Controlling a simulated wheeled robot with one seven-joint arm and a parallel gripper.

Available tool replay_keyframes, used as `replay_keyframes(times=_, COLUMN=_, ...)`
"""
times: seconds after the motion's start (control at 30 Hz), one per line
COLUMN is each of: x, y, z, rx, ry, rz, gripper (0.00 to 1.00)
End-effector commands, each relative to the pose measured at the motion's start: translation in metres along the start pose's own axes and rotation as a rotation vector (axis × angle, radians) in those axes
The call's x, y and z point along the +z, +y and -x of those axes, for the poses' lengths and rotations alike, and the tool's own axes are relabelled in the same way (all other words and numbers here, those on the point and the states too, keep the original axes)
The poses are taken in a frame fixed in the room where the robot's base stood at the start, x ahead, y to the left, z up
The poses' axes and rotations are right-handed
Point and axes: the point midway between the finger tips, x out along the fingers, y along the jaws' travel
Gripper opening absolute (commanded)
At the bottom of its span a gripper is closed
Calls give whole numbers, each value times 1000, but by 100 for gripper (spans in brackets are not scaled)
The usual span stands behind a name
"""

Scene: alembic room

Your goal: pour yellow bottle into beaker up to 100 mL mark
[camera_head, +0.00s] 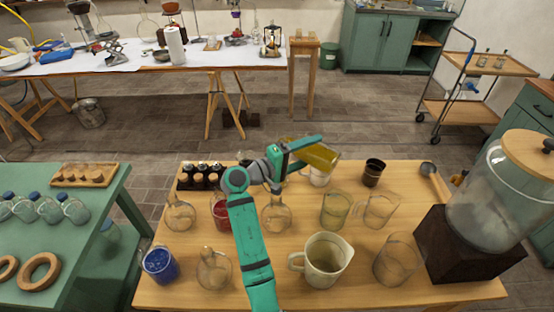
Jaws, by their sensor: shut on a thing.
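My gripper (291,156) is shut on the yellow bottle (316,154) over the far side of the wooden table. The bottle is tipped well over, almost lying flat in the air. Its mouth and any stream of liquid are too small to make out. A small whitish vessel (318,178) stands below it, partly hidden. A greenish glass beaker (335,209) and a clear glass beaker (381,209) stand nearer and to the right. A larger clear beaker (396,259) stands at the front right. I cannot tell which beaker is meant, and no marks are readable.
The wooden table (455,290) also holds a cream jug (326,260), round flasks (214,268), a blue-filled vessel (160,264), a dark cup (373,172) and a rack of dark bottles (202,175). A large glass dispenser (500,205) blocks the right side.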

Motion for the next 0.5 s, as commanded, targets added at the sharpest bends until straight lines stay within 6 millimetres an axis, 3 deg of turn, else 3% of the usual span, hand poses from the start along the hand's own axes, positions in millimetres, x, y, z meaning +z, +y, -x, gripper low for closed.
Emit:
replay_keyframes(times=0.27, x=2, y=2, z=-3, rx=2, ry=-4, rz=-6, gripper=16)
replay_keyframes(times=0.5, x=2, y=-12, z=1, rx=-54, ry=2, rz=-139, gripper=16)
